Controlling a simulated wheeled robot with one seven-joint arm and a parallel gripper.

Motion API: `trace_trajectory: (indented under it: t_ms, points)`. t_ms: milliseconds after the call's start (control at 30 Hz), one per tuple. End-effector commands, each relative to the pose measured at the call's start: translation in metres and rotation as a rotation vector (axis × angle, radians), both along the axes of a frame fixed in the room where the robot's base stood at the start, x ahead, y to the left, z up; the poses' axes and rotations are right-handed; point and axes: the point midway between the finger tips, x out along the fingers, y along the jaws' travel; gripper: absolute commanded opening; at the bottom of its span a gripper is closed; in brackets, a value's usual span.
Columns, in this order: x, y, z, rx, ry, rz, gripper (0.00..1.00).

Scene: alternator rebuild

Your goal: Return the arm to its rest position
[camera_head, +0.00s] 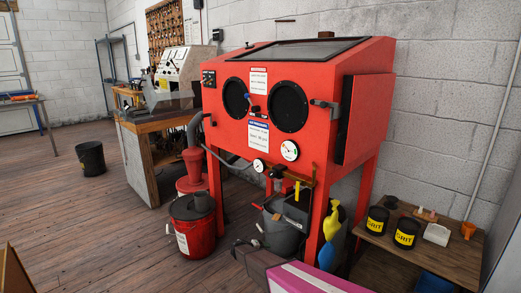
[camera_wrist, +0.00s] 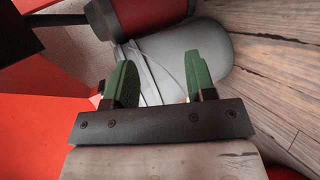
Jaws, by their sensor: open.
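My gripper (camera_wrist: 160,68) shows in the wrist view, with its two green fingers spread apart and nothing held between them. Behind the fingers is a grey rounded container (camera_wrist: 213,48), with a pale, thin sheet-like piece (camera_wrist: 148,85) partly hidden by the left finger. I cannot tell whether the fingers touch either one. In the head view I cannot clearly make out my gripper among the items below the red blasting cabinet (camera_head: 327,97).
A red bucket (camera_head: 194,232), a grey tub (camera_head: 283,237) and hanging yellow and blue gloves (camera_head: 331,225) crowd the cabinet's legs. A low wooden table (camera_head: 420,252) with black grit tins (camera_head: 406,233) stands at right. The wooden floor (camera_head: 95,225) at left is mostly clear.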

Motion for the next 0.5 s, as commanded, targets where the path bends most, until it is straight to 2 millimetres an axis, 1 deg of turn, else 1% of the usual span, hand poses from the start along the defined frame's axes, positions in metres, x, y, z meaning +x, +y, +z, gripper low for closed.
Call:
trace_trajectory:
  t_ms: [33, 67, 100, 167, 200, 267, 300, 367, 400, 467, 500]
  points:
    - [-0.019, -0.022, 0.021, 0.038, 0.019, -0.036, 0.51]
    - [-0.028, -0.032, 0.03, 0.068, 0.035, -0.059, 0.51]
    - [-0.042, -0.049, 0.044, 0.112, 0.059, -0.094, 0.51]
    - [-0.066, -0.073, 0.067, 0.189, 0.095, -0.148, 0.51]
    - [-0.084, -0.087, 0.081, 0.246, 0.12, -0.181, 0.51]
    - [-0.109, -0.107, 0.102, 0.334, 0.152, -0.227, 0.51]
    - [-0.127, -0.118, 0.116, 0.394, 0.171, -0.255, 0.51]
    - [-0.153, -0.133, 0.136, 0.487, 0.196, -0.293, 0.51]
    - [-0.17, -0.141, 0.149, 0.55, 0.209, -0.314, 0.51]
    - [-0.197, -0.151, 0.169, 0.646, 0.228, -0.34, 0.51]
    - [-0.215, -0.156, 0.183, 0.71, 0.236, -0.355, 0.51]
